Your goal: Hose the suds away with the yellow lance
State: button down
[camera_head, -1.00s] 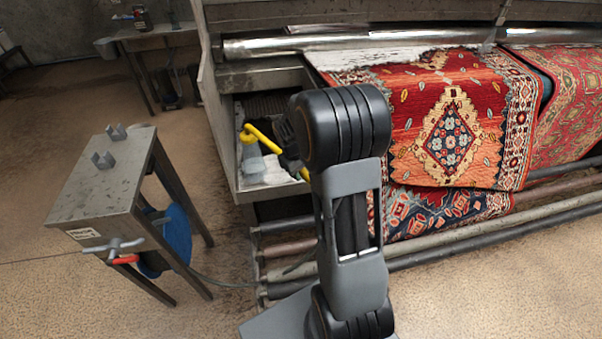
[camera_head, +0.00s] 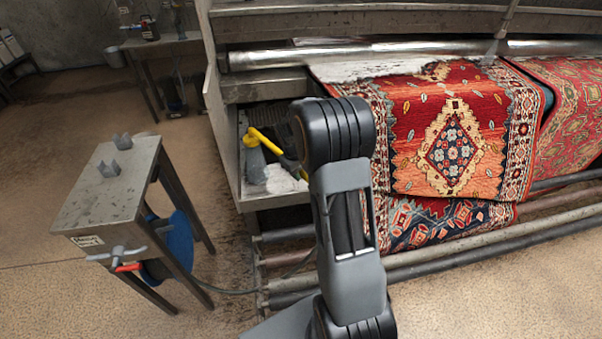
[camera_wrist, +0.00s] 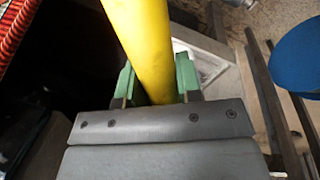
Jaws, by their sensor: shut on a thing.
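The yellow lance (camera_wrist: 145,45) runs between the green-padded fingers of my gripper (camera_wrist: 157,85), which is shut on it. In the head view a bent end of the lance (camera_head: 264,139) shows left of my arm, over the side tray of the machine. My gripper is mostly hidden behind my arm there. White suds (camera_head: 368,69) lie along the upper edge of the red patterned rug (camera_head: 450,140), below the metal roller. No water shows at the lance, and its far end is out of sight.
A metal stand (camera_head: 108,190) with empty grey holder clips stands at left. It carries a red-handled tap (camera_head: 128,267) and a blue reel (camera_head: 180,240), with a hose on the floor. The side tray (camera_head: 240,190) holds a whitish item. Floor left of the stand is clear.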

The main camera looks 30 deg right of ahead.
jog(key=shift+w+d+r+p, duration=0.1)
jog(key=shift+w+d+p, duration=0.2)
jog(key=shift+w, duration=0.6)
jog(key=shift+w+d+p, duration=0.2)
jog(key=shift+w+d, duration=0.05)
jog(key=shift+w, duration=0.65)
jog(key=shift+w, duration=0.15)
